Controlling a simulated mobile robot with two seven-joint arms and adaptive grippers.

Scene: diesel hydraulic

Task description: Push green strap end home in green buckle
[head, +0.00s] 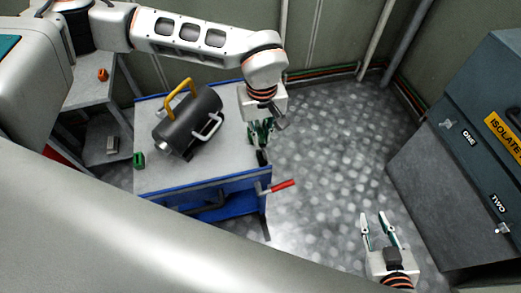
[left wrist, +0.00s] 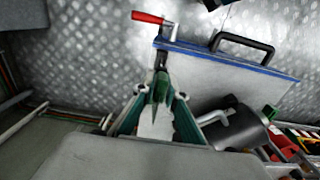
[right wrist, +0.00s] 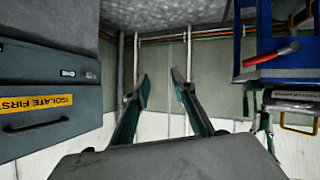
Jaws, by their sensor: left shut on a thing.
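My left gripper (head: 263,143) is over the right edge of the blue-edged cart. In the left wrist view its fingers (left wrist: 160,92) close around a small green piece (left wrist: 161,82), perhaps the green strap end; the fingers hide much of it. A small green block with a dark opening (head: 139,160), perhaps the green buckle, stands at the cart's left edge, well apart from my left gripper. A green thing at the right of the left wrist view (left wrist: 268,112) may be the same block. My right gripper (head: 377,220) is open and empty over the floor; its fingers also show apart in the right wrist view (right wrist: 159,88).
A black cylinder (head: 188,122) with yellow and silver handles lies on the cart (head: 220,165). A red-handled crank (head: 282,186) sticks out at the cart's right corner. Grey cabinets (head: 470,140) stand at right. An orange item (head: 102,74) lies on a shelf at left. Floor between cart and cabinets is clear.

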